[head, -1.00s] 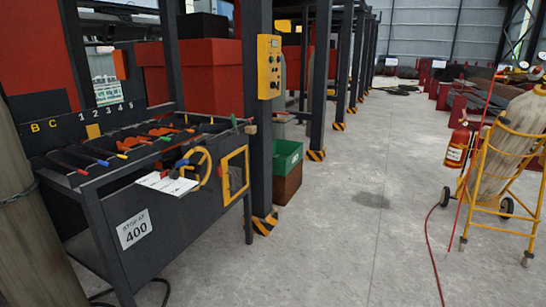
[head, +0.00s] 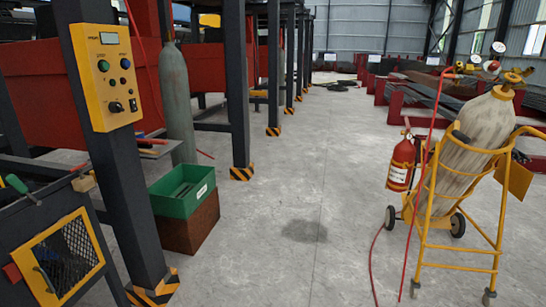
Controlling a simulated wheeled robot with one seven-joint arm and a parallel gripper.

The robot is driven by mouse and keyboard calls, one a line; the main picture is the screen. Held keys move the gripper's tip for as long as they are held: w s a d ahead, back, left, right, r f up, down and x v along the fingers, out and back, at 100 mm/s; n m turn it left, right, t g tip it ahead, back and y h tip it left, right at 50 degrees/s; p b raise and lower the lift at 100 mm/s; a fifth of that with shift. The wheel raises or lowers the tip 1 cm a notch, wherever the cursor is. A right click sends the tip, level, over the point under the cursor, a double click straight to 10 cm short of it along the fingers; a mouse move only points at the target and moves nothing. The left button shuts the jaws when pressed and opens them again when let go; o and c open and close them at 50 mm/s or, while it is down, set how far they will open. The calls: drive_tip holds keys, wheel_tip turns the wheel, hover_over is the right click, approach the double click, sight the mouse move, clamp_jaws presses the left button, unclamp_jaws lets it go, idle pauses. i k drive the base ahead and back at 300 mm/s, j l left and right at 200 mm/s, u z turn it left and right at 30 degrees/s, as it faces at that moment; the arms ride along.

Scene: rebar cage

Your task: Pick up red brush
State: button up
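I cannot make out a red brush for certain in the head view. A small red piece (head: 11,272) shows at the left edge, beside the yellow-framed mesh panel on the bench's end, but I cannot tell what it is. A tool with a green handle (head: 18,186) and a small wooden block (head: 83,182) lie on the bench top. My gripper is not in view.
The dark workbench (head: 35,215) is cut off at the left. A striped-foot post with a yellow control box (head: 107,78) stands beside it. A green crate (head: 182,191) sits on a brown box. A yellow cylinder cart (head: 460,240) stands right. The middle floor is clear.

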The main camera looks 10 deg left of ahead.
sight(142, 143)
drive_tip(key=i+u, duration=0.15)
drive_tip(key=i, duration=0.45)
drive_tip(key=i+l+u, duration=0.1)
drive_tip(key=i, duration=0.45)
drive_tip(key=i+l+u, duration=0.15)
drive_tip(key=i, duration=0.45)
drive_tip(key=i+l+u, duration=0.2)
drive_tip(key=i+u, duration=0.25)
drive_tip(key=i+l+u, duration=0.25)
drive_tip(key=u, duration=0.25)
drive_tip(key=i+l+u, duration=0.25)
drive_tip(key=l+u, duration=0.2)
drive_tip(key=i+l+u, duration=0.15)
drive_tip(key=l+u, duration=0.3)
drive_tip(key=l, duration=0.05)
